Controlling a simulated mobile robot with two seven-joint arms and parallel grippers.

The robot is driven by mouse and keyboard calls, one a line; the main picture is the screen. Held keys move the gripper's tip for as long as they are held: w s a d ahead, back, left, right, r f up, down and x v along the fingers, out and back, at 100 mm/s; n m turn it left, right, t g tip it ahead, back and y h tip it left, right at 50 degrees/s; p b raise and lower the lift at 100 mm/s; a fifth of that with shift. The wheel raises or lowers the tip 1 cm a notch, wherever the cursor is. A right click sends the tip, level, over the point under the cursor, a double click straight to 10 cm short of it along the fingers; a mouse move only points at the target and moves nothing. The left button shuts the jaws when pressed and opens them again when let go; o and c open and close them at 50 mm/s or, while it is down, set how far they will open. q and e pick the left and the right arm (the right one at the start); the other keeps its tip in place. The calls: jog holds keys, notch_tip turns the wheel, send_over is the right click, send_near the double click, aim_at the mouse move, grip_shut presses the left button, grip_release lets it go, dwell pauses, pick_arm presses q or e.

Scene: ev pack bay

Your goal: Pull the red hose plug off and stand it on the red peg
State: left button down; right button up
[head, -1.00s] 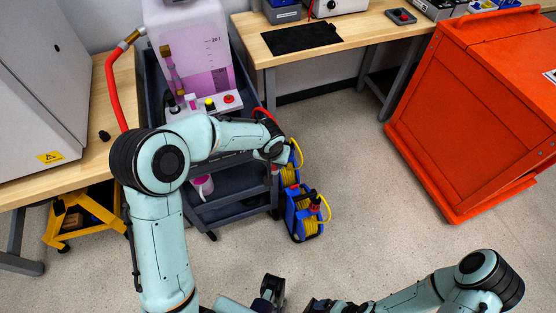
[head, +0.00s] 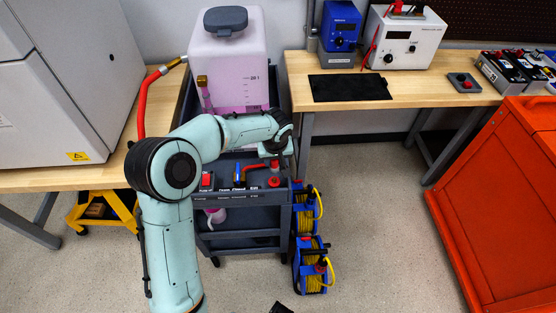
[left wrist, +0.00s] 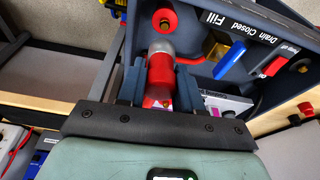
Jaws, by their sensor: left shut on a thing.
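My left gripper (head: 276,152) is over the right front part of the grey cart. It is shut on the red hose plug (left wrist: 160,78), which has a silver collar at its far end. The plug also shows below the gripper in the head view (head: 275,164). A red hose (head: 253,168) runs to it from the left. The red peg (left wrist: 164,20) has a round red base just beyond the collar; this base also shows in the head view (head: 275,182). I cannot tell whether plug and peg touch.
A blue handle (head: 238,172) and a red block (head: 207,180) stand left of the peg on the labelled cart panel. A brass fitting (left wrist: 215,44) is close to the plug. A tank (head: 230,60) rises behind. Yellow cable reels (head: 313,270) stand right of the cart.

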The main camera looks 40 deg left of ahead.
aim_at(274, 169)
pick_arm(q)
jog(key=shift+s+f+b, duration=0.2)
jog(key=shift+f+b, duration=0.15)
jog(key=shift+f, duration=0.35)
jog(key=shift+f+b, duration=1.1)
jog(key=shift+f, duration=0.9)
pick_arm(e)
jog(key=shift+s+f, duration=0.3)
jog(key=shift+f, duration=0.5)
jog(key=shift+s+f, duration=0.3)
jog(key=shift+f, duration=0.45)
pick_arm(q)
jog(key=shift+w, duration=0.1)
jog(key=shift+b, duration=0.5)
pick_arm(e)
jog(key=shift+s+f, duration=0.1)
jog(key=shift+f, duration=0.35)
pick_arm(q)
jog(key=shift+f+b, duration=0.55)
jog(key=shift+f, duration=0.05)
pick_arm(e)
jog(key=shift+s+f, duration=0.1)
jog(key=shift+f, duration=0.5)
pick_arm(q)
jog(key=c, duration=1.2)
grip_release()
jog(key=shift+o, duration=0.8)
